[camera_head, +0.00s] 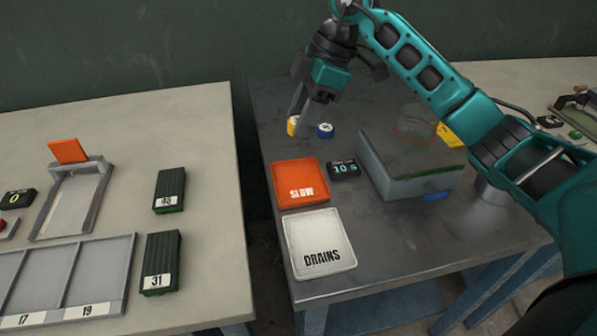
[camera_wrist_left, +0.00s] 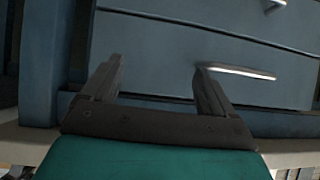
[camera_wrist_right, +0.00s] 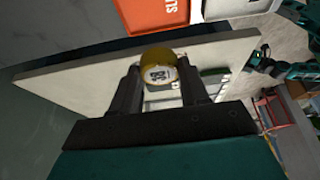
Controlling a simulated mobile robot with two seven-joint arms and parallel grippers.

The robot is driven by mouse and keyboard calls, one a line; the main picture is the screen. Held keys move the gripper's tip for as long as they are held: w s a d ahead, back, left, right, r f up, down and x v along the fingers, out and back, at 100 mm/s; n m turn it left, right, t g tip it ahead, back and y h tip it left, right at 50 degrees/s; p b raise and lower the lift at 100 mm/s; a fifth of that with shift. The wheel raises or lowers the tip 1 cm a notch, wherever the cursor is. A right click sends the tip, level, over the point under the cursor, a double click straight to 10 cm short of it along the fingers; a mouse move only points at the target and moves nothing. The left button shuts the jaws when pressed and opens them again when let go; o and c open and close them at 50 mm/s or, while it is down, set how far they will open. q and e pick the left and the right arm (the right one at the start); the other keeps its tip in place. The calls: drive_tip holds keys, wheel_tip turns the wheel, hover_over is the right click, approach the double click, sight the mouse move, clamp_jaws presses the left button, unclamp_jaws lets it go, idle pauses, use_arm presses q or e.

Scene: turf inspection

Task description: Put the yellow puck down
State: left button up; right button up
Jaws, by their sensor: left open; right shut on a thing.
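The yellow puck (camera_head: 292,125) is at the far left part of the dark metal table (camera_head: 392,240) in the head view. My right gripper (camera_head: 299,117) is shut on it from above; I cannot tell whether the puck touches the table. In the right wrist view the yellow puck (camera_wrist_right: 158,62), with a dark number on a white face, sits between the two fingertips (camera_wrist_right: 160,78). A blue puck (camera_head: 325,130) stands just right of it. My left gripper (camera_wrist_left: 160,75) is open and empty in front of a blue-grey drawer front (camera_wrist_left: 170,65); it is outside the head view.
An orange SLOW tray (camera_head: 284,195) and a white DRAINS tray (camera_head: 312,238) lie nearer. A gap separates the pale left table (camera_head: 212,205), with dark ribbed blocks.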

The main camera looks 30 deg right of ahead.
sight(295, 183)
wheel_tip(295, 183, down, 13)
drive_tip(key=shift+r+b, duration=0.1)
drive_tip(key=shift+b, duration=0.55)
drive_tip(key=o, duration=1)
drive_tip(key=shift+o, duration=0.2)
drive_tip(key=p+v, duration=0.1)
drive_tip(key=v, duration=1.1)
drive_tip(key=shift+s, duration=0.1)
